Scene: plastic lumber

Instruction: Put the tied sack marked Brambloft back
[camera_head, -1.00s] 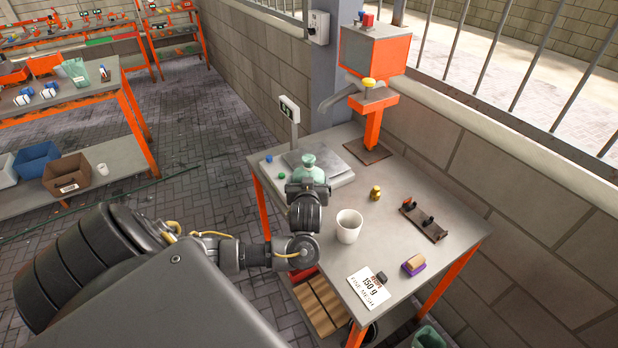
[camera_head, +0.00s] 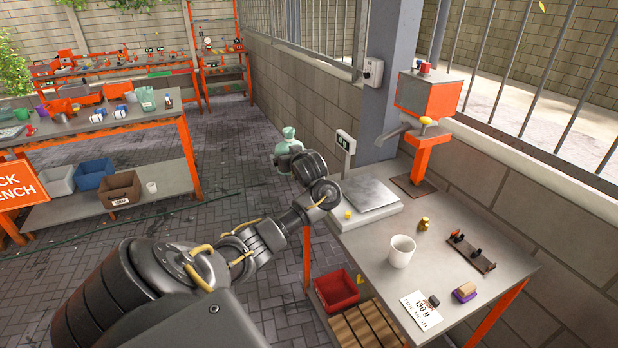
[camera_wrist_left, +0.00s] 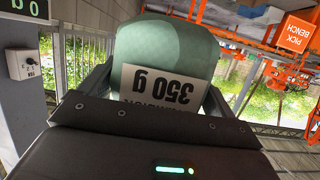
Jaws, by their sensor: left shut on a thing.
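A pale green tied sack (camera_head: 288,140) is in my left gripper (camera_head: 290,160), held in the air left of the scale (camera_head: 362,200) and clear of the table. In the left wrist view the sack (camera_wrist_left: 165,50) sits between the fingers. Its white label shows upside down and reads 350 g. The name line under it is mostly hidden by the gripper, so I cannot read Brambloft. My right gripper is not in view.
The worktable (camera_head: 465,215) carries a white cup (camera_head: 401,251), a 150 g card (camera_head: 422,311) and an orange dispenser (camera_head: 428,100). A red bin (camera_head: 337,290) is below. A long bench (camera_head: 100,130) with several goods stands back left, across open floor.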

